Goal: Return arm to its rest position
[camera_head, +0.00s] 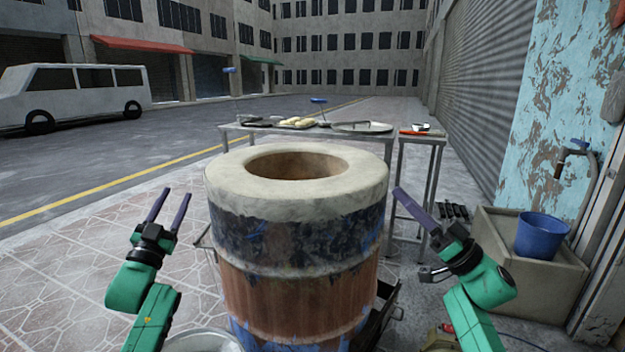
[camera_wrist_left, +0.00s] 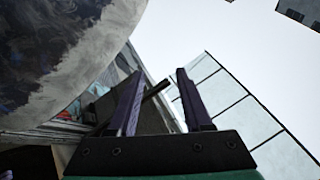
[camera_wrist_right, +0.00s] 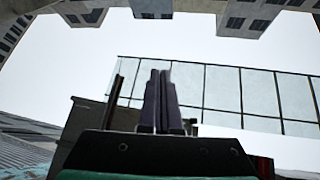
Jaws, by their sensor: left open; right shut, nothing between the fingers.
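My left gripper (camera_head: 168,207) is raised to the left of the barrel oven, with its two purple fingers apart and nothing between them. Its spread fingers also show in the left wrist view (camera_wrist_left: 157,90). My right gripper (camera_head: 400,194) is raised just right of the oven, its fingers together and empty. In the right wrist view its closed fingers (camera_wrist_right: 160,98) point up toward the sky. The barrel oven (camera_head: 301,278) stands upright between the two arms, with a pale round rim and a dark open mouth. Both grippers appear apart from it.
A metal table (camera_head: 232,130) behind the oven holds dough pieces (camera_head: 297,122) and a round tray (camera_head: 362,127). A smaller side table (camera_head: 437,140) stands to its right. Open paving (camera_head: 70,265) lies at left.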

